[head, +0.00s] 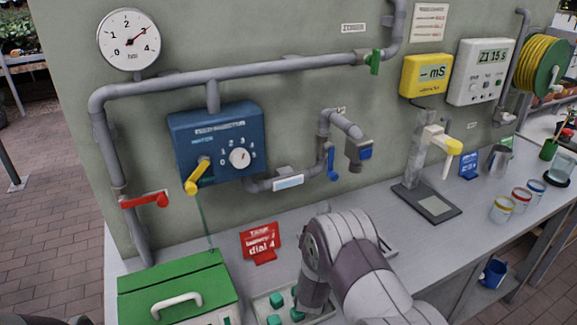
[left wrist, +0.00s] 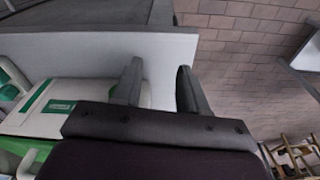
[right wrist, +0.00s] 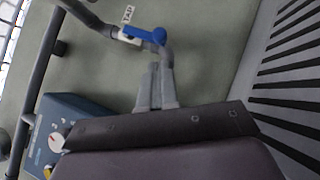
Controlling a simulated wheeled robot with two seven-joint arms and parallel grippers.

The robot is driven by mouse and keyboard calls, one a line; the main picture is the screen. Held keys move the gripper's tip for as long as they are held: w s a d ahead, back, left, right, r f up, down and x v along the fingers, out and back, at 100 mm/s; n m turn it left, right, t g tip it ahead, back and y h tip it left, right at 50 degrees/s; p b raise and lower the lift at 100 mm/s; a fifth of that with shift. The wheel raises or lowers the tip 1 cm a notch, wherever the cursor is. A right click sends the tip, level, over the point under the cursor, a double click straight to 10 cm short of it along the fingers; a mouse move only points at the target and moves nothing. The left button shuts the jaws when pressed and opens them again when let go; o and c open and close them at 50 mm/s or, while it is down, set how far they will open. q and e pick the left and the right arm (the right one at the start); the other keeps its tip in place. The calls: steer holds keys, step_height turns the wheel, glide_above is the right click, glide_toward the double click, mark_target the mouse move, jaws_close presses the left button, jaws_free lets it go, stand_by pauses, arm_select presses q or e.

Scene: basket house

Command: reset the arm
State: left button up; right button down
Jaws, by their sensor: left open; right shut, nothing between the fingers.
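My right arm (head: 345,255) comes into the head view from the lower right and bends above the workbench; its fingertips cannot be made out there. In the right wrist view my right gripper (right wrist: 156,70) is shut and empty, its fingers together. They overlap the pipe below the blue tap handle (right wrist: 145,35) in that picture; I cannot tell the gap. In the left wrist view my left gripper (left wrist: 160,75) is open with nothing between its fingers, near the bench edge (left wrist: 110,48). My left gripper does not show clearly in the head view.
A green box (head: 180,285) with a white handle and a red sign (head: 261,242) stand near my right arm. Pipes and a blue dial box (head: 215,140) are on the wall. A stand (head: 427,200) and several jars are to the right. Brick floor (left wrist: 240,70) lies beyond the bench.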

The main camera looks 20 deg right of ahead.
arm_select(q)
steer(key=shift+w+d+r+p, duration=0.1)
steer(key=shift+r+p, duration=0.5)
steer(key=shift+r, duration=0.05)
arm_select(e)
steer(key=s+a+m+g+y, duration=0.3)
steer(key=s+a+f+m+g+y+p, duration=0.1)
steer(key=s+a+m+g+y, duration=0.2)
steer(key=s+m+g, duration=0.1)
steer(key=s+a+m+g+y+p, duration=0.1)
steer(key=s+a+m+g+y, duration=0.2)
steer(key=s+m+g+y, duration=0.1)
steer(key=shift+s+a+f, duration=0.2)
steer(key=shift+a+f, duration=0.05)
steer(key=shift+a, duration=0.15)
arm_select(q)
step_height(320, 180, up, 3)
steer(key=shift+f+p, duration=0.1)
steer(key=shift+p, duration=0.4)
arm_select(e)
steer(key=s+m+g, duration=0.5)
steer(key=s+g, duration=0.1)
steer(key=s, duration=0.9)
steer(key=shift+s+a+r+m, duration=0.2)
steer(key=shift+s+m, duration=0.1)
